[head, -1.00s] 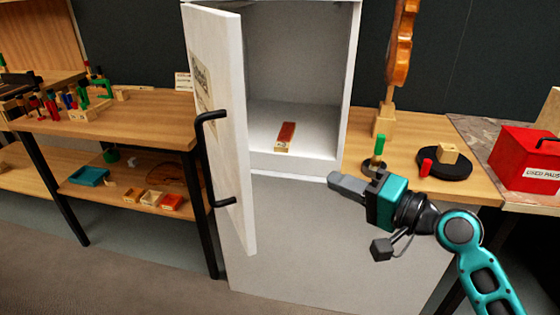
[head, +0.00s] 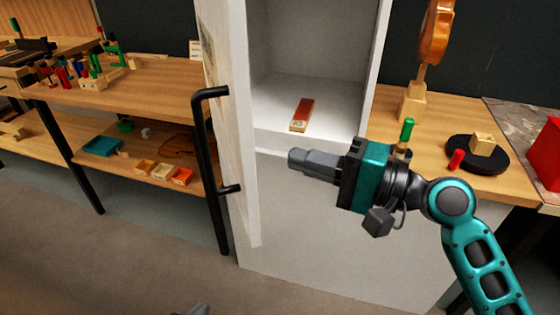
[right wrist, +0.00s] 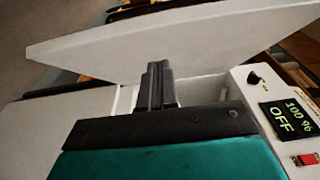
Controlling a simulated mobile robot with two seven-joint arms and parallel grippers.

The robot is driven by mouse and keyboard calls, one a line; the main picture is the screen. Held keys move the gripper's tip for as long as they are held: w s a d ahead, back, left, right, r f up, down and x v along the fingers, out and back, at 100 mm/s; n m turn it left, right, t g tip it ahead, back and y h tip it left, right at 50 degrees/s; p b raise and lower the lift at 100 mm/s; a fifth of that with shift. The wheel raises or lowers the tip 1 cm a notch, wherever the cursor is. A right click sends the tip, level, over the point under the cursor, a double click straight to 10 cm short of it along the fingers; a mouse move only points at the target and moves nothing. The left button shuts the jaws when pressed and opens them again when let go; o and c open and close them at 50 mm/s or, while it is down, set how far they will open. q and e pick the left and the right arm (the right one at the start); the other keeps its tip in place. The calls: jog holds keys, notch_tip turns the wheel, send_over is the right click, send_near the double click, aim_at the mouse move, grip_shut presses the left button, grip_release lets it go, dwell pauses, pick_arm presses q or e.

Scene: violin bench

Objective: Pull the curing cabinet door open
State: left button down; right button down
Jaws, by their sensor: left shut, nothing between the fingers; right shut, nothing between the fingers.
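The white curing cabinet (head: 375,70) stands in the middle of the head view with its door (head: 237,130) partly open, swung out on the left. A black bar handle (head: 205,150) is on the door's outer face. My right gripper (head: 296,160) is shut and empty in front of the cabinet's lower sill, its fingers pointing left toward the door's inner side. In the right wrist view the fingers (right wrist: 157,82) point at the white door panel (right wrist: 170,40); I cannot tell whether they touch it. A dark tip of my left gripper (head: 198,310) shows at the bottom edge, clear of the door.
A red-brown block (head: 302,114) lies inside the cabinet. A wooden bench (head: 150,90) with clamps is on the left; a violin (head: 435,35) and a black turntable (head: 478,155) are on the right. Floor at lower left is clear.

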jog(key=shift+s+a, duration=0.3)
jog(key=shift+a, duration=0.75)
jog(key=shift+s+a, duration=0.25)
jog(key=shift+a, duration=0.75)
jog(key=shift+a+p, duration=0.1)
jog(key=shift+p, duration=0.2)
